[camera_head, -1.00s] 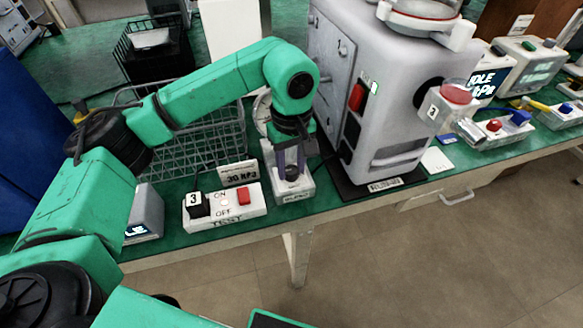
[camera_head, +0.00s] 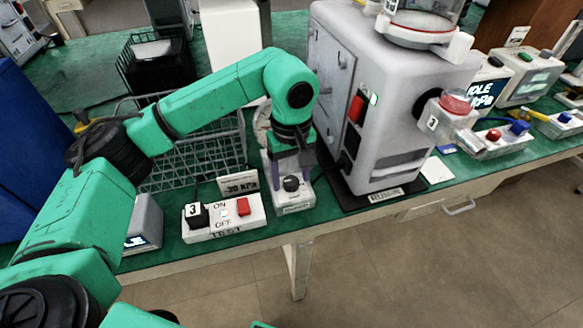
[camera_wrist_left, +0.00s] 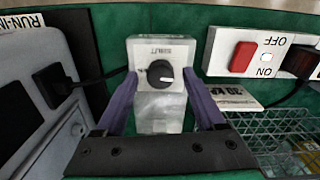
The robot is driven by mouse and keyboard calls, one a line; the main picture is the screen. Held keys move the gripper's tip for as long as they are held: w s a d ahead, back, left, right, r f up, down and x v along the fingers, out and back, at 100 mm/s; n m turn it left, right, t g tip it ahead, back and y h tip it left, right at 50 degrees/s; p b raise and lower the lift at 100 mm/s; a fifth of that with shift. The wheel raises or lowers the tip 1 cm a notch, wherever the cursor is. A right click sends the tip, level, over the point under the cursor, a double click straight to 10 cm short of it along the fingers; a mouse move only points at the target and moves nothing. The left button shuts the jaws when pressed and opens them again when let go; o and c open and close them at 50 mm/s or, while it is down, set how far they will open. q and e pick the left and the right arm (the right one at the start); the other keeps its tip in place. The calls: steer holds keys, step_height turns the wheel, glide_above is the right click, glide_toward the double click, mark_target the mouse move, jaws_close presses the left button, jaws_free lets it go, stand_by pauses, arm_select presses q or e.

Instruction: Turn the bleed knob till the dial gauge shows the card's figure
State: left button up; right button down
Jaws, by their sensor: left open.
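The black bleed knob (camera_head: 291,184) sits on top of a small white block (camera_head: 297,202) near the table's front edge. In the wrist view the knob (camera_wrist_left: 160,75) has a white mark pointing right. My left gripper (camera_head: 290,166) points down above the block. Its purple fingers stand apart, one on each side of the knob, and the gripper (camera_wrist_left: 162,84) holds nothing. The dial gauge (camera_head: 262,118) is mostly hidden behind my left arm, so its reading cannot be seen. The figure card (camera_head: 239,183) reads 30 kPa. My right gripper is out of view.
A white switch box (camera_head: 224,219) marked TEST, with a red button, stands left of the block. A large grey pump (camera_head: 385,100) stands close on the right. A wire basket (camera_head: 190,155) is behind. Other controls stand at the far right.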

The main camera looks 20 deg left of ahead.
arm_select(q)
step_height(320, 180, up, 9)
step_height(320, 180, up, 6)
steer(key=p, duration=0.1)
glide_above(292, 180)
steer(key=shift+s+f, duration=0.1)
steer(key=shift+f, duration=0.1)
steer(key=shift+a, duration=0.1)
